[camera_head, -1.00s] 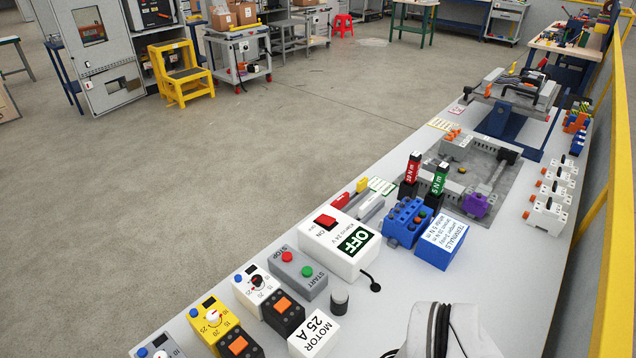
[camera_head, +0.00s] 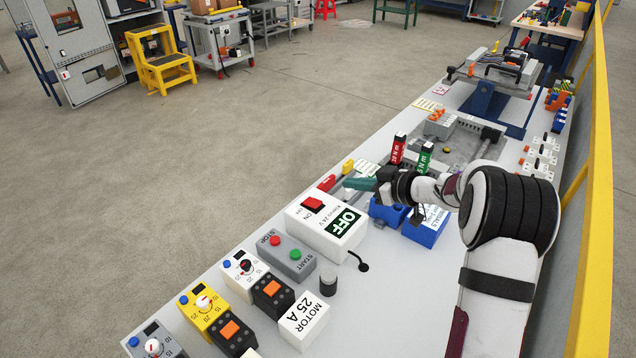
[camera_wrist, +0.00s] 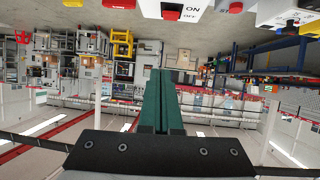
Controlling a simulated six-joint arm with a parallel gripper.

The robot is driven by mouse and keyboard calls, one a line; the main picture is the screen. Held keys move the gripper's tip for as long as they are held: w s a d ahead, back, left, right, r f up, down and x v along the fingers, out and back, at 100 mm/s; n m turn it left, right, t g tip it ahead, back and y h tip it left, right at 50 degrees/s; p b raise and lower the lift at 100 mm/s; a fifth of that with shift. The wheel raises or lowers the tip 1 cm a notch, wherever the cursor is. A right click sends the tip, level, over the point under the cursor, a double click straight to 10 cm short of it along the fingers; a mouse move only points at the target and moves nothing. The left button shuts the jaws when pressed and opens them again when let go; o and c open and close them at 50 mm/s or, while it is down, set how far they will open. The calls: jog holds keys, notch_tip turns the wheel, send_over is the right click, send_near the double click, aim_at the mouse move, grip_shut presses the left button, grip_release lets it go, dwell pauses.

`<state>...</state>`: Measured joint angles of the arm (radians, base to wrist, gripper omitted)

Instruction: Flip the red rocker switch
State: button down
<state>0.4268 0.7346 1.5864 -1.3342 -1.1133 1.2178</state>
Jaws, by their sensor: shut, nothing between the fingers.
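The red rocker switch (camera_head: 313,204) sits on top of a white box (camera_head: 318,235) with a green OFF label, on the grey bench. My gripper (camera_head: 352,183) has dark green fingers, pressed together and empty. It is above the bench, beyond and to the right of the switch, apart from it. In the wrist view the shut fingers (camera_wrist: 160,75) point up the picture toward the box.
A grey START/STOP box (camera_head: 286,258) stands nearer, left of the white box. Blue terminal boxes (camera_head: 425,228) and red and green torque screwdrivers (camera_head: 424,158) stand near my wrist. A yellow rail (camera_head: 597,190) runs along the right. Bench right of MOTOR box (camera_head: 304,320) is clear.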

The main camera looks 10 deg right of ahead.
jog(key=shift+s+a+f+n+g+y, duration=0.3)
jog(key=shift+s+f+g+y, duration=0.15)
jog(key=shift+f, duration=0.2)
send_over(312, 202)
jog(key=s+d, duration=0.2)
jog(key=s, duration=0.1)
jog(key=f, duration=0.4)
jog(key=shift+d, duration=0.2)
notch_tip(312, 202, down, 4)
jog(key=shift+r, duration=0.25)
jog(key=shift+s+d+f, duration=0.1)
jog(key=shift+d+f, duration=0.05)
jog(key=shift+f, duration=0.25)
